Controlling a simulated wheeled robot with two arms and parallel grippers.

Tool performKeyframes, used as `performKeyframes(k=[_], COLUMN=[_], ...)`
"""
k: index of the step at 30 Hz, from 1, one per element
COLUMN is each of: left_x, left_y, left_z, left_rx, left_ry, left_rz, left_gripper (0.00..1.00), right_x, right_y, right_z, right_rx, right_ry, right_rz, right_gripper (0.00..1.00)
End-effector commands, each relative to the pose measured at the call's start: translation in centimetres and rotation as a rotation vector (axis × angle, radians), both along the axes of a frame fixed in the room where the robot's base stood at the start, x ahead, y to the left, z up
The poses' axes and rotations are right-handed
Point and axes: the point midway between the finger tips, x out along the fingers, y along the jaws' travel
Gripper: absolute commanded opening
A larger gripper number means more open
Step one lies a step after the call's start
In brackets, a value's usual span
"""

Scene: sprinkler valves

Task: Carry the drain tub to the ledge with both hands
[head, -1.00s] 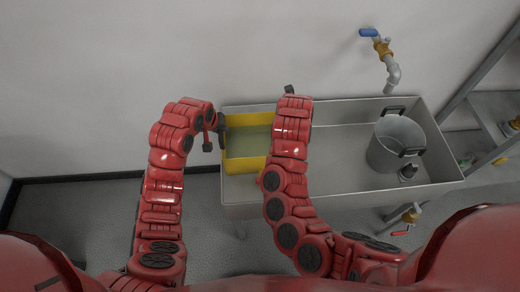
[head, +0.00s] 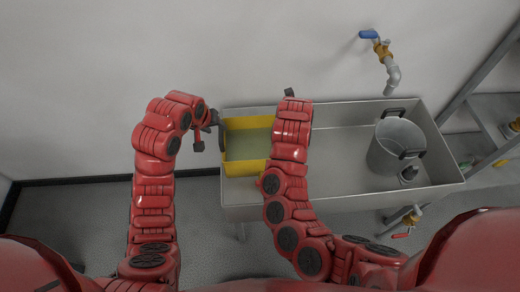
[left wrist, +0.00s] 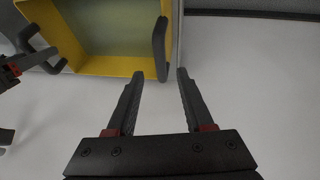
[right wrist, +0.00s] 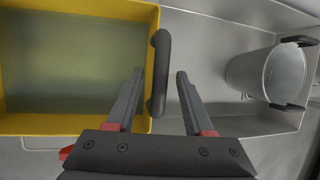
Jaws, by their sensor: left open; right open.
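The yellow drain tub (head: 246,168) holds murky greenish liquid and sits at the left end of a grey trough. My left gripper (head: 207,131) is open, just left of the tub. In the left wrist view, the tub's black handle (left wrist: 160,48) lies just beyond the open fingertips (left wrist: 159,76), apart from them. My right gripper is mostly hidden behind its own arm in the head view. In the right wrist view its open fingers (right wrist: 157,78) stand on either side of the tub's other black handle (right wrist: 160,72). I cannot tell which surface is the ledge.
A grey metal pot (head: 395,147) with black handles stands in the trough (head: 340,165) at right. A blue-handled tap (head: 381,47) is on the wall above it. A red-handled valve (head: 410,220) sits below the trough. Metal shelving (head: 480,110) stands at far right. Floor at left is clear.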

Motion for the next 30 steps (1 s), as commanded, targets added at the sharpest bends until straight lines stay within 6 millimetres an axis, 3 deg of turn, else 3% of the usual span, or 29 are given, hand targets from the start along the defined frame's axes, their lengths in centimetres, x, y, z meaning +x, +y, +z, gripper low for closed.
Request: performKeyframes(k=[7,17,30], left_x=[-1.3,-2.2,-2.2], left_y=[0.8,1.0,1.0], left_z=[3.8,5.1,5.1], left_rx=[0.004,0.002,0.002], left_ry=[-0.005,0.002,0.002], left_rz=[-0.001,-0.001,-0.001], left_gripper=[0.52,0.52,0.52], right_x=[0.0,-0.2,-3.6], right_y=[0.0,0.2,1.8], right_z=[0.0,0.8,8.8], right_rx=[0.0,0.001,0.002], right_ry=[0.0,-0.003,-0.005], right_rz=[0.0,0.001,0.002], right_gripper=[0.52,0.52,0.52])
